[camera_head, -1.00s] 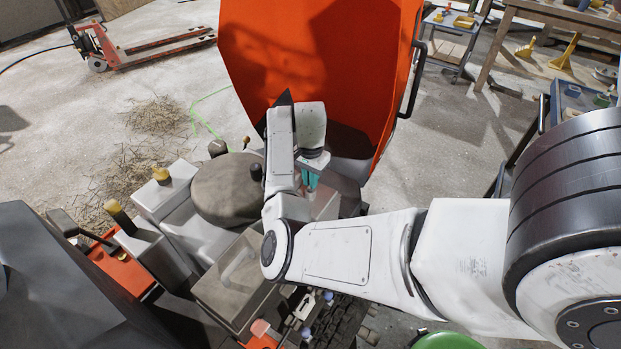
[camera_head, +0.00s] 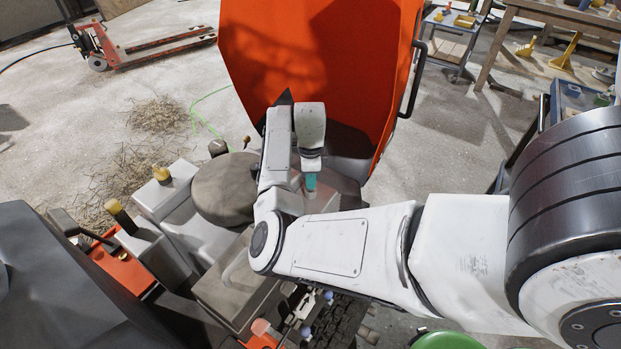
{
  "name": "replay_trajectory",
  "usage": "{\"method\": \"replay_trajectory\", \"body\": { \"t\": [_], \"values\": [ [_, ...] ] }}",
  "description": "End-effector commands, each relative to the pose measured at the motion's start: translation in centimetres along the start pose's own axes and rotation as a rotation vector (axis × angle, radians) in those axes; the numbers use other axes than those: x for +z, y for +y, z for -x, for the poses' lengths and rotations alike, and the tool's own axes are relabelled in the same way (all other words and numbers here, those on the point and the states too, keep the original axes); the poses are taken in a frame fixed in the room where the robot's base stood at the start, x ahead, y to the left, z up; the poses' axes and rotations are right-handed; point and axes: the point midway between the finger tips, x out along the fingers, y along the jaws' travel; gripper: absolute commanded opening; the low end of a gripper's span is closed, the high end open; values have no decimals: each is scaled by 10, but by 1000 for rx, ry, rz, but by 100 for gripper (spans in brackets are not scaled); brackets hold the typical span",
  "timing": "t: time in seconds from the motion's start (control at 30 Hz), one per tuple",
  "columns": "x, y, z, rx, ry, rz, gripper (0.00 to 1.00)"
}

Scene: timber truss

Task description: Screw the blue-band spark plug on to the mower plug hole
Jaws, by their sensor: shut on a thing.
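My gripper (camera_head: 310,184) has teal fingertips and points down beside the mower engine, under the raised orange hood. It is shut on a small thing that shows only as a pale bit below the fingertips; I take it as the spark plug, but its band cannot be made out. The mower engine (camera_head: 226,190) has a round grey-brown cover, just left of my gripper. The plug hole cannot be made out; my arm and gripper hide that side of the engine. Whether the held thing touches the engine cannot be told.
The orange hood (camera_head: 310,60) stands up close behind my gripper, with a black bar (camera_head: 412,80) at its right. Small pieces with pinkish (camera_head: 261,327) and bluish (camera_head: 306,333) ends sit at the bottom. A pallet truck (camera_head: 150,52) stands far left on open floor.

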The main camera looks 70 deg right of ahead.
Motion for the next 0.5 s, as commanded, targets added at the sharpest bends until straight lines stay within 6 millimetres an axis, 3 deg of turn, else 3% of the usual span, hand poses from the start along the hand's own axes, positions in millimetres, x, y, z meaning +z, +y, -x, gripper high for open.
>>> {"method": "replay_trajectory", "body": {
  "t": [0.3, 0.5],
  "values": [
    [2, -1, 0, -2, -3, -428, 0],
    [1, -1, 1, -2, -1, -540, 0]
  ]
}}
